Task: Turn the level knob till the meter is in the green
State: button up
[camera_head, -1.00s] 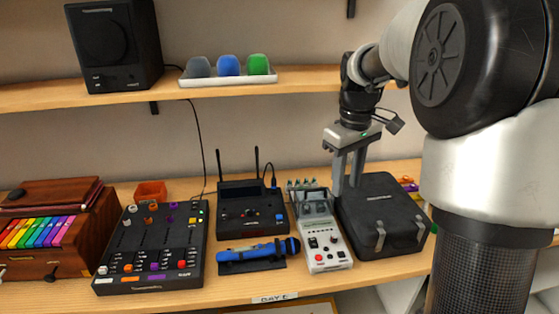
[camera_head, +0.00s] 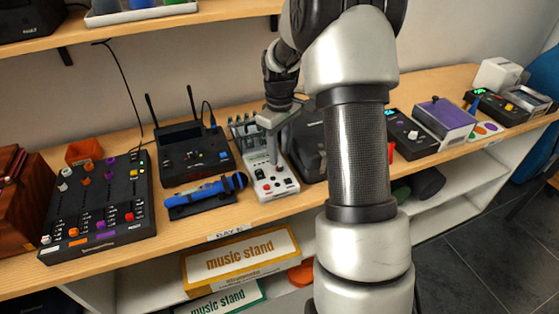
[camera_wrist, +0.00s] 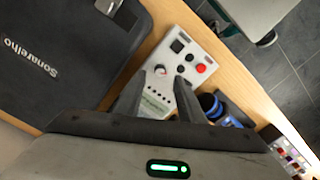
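A white instrument box (camera_head: 264,188) stands on the wooden bench between the dark receiver and a dark case. In the wrist view, the white box (camera_wrist: 186,40) shows a light round knob (camera_wrist: 160,70), a red button (camera_wrist: 201,68), small dark controls and a dark square window (camera_wrist: 177,46). I cannot tell whether that window is the meter, and I can read no green zone. My gripper (camera_head: 274,160) is over the box, pointing down. In the wrist view, my gripper (camera_wrist: 161,80) is open, fingers apart, with the knob between and just beyond the tips. Contact is unclear.
The dark case (camera_wrist: 70,50) is close beside the gripper. The dark receiver (camera_head: 190,155), blue microphone (camera_head: 205,191) and mixer (camera_head: 98,200) stand left of the box. More devices, including a purple-topped box (camera_head: 443,117), are at right. A shelf (camera_head: 190,18) runs above.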

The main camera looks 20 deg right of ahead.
aim_at(280, 165)
jog(key=shift+f, duration=2)
grip_shut()
jog(key=m, duration=0.4)
jog(key=shift+b, duration=0.3)
jog(key=m, duration=0.4)
jog(key=shift+m, duration=0.3)
